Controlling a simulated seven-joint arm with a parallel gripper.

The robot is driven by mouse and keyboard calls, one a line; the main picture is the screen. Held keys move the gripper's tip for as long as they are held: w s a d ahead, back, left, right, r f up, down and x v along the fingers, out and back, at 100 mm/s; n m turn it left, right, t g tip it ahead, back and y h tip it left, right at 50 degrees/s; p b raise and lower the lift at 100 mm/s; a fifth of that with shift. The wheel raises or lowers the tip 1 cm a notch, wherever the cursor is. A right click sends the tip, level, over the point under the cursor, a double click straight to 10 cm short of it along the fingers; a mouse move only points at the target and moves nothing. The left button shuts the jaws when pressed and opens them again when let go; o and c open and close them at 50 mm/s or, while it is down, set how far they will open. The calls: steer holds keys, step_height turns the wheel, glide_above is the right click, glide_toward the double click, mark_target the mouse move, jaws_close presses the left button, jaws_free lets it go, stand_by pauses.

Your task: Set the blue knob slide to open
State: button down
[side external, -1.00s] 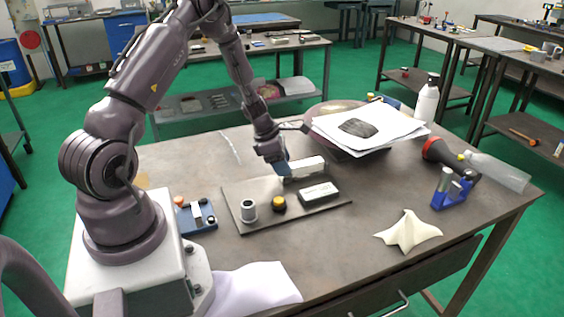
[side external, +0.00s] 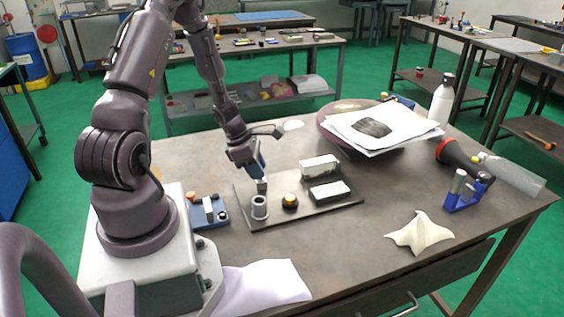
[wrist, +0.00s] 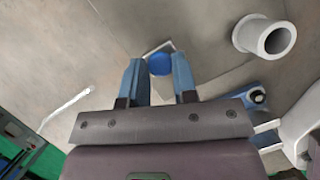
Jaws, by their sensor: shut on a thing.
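The round blue knob (wrist: 159,65) sits between my two blue fingers in the wrist view, with a light grey edge or bracket just beyond it. My gripper (wrist: 158,75) is shut on the knob. In the side view my gripper (side external: 262,176) points down at the left back part of the dark base plate (side external: 290,217), just behind the grey cylinder. There my fingers hide the knob, and a small grey piece (side external: 262,186) shows under their tips. I cannot read the slide's position or any open mark.
The hollow grey cylinder (side external: 260,208) stands close in front of my gripper and shows in the wrist view (wrist: 264,37). A blue fixture (side external: 209,210) is to the left.

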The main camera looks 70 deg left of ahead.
mark_target(244, 189)
steer(key=shift+s+f, duration=0.1)
steer(key=shift+s, duration=1.85)
steer(key=c, duration=0.9)
jaws_free()
steer(key=shift+w, duration=0.1)
steer(key=shift+a+r, duration=0.1)
steer(key=shift+r, duration=0.5)
steer(key=v, duration=1.2)
steer(key=shift+f, duration=0.15)
